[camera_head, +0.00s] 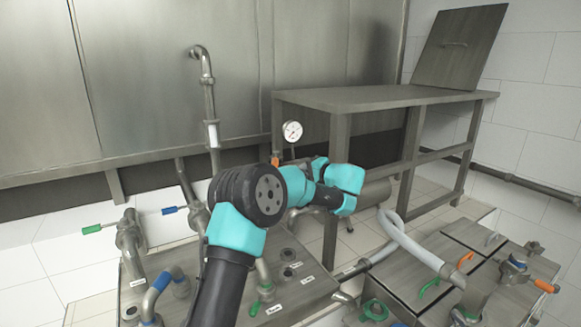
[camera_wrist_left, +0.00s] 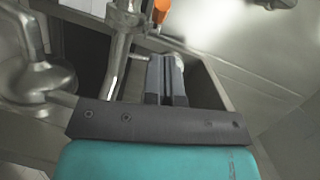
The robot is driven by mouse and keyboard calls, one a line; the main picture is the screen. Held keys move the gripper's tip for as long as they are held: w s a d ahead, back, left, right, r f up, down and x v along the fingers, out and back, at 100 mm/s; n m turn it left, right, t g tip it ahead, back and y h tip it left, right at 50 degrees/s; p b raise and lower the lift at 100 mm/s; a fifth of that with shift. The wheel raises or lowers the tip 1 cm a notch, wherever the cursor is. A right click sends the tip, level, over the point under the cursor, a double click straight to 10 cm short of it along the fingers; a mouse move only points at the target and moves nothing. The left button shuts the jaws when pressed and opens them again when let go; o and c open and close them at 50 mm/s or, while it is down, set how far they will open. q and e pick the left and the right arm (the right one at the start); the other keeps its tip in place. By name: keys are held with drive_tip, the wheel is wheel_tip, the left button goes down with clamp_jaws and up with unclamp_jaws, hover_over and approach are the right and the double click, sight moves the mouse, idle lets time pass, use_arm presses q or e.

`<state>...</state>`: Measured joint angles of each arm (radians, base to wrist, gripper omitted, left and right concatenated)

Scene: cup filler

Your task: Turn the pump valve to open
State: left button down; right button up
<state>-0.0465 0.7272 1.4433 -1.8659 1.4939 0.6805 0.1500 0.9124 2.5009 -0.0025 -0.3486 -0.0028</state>
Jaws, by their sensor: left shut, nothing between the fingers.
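An orange valve handle (camera_head: 275,160) shows beside the pressure gauge in the head view, just behind my left arm. In the left wrist view an orange handle (camera_wrist_left: 161,11) stands at the top, by a metal pipe. It looks like the same one. I cannot tell which valve is the pump valve, or whether it is open. My left gripper (camera_wrist_left: 167,78) is shut and empty, its fingers pointing toward the pipe, a little below the orange handle in the picture. In the head view my own arm hides the fingertips. My right gripper is not in view.
A pressure gauge (camera_head: 292,131) stands before a steel table (camera_head: 370,98). Green-handled (camera_head: 92,229) and blue-handled (camera_head: 170,210) valves are at left. A pale hose (camera_head: 405,240) runs to the lower right, where a steel unit carries another orange handle (camera_head: 545,286). Pipes crowd the space around my arm.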

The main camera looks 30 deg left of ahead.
use_arm(q)
drive_tip(key=shift+a, duration=0.1)
approach(276, 159)
drive_tip(key=a, duration=0.1)
drive_tip(key=a+f, duration=0.2)
drive_tip(key=a, duration=0.1)
drive_tip(key=shift+w+a, duration=0.1)
drive_tip(key=shift+r, duration=0.1)
idle(0.5)
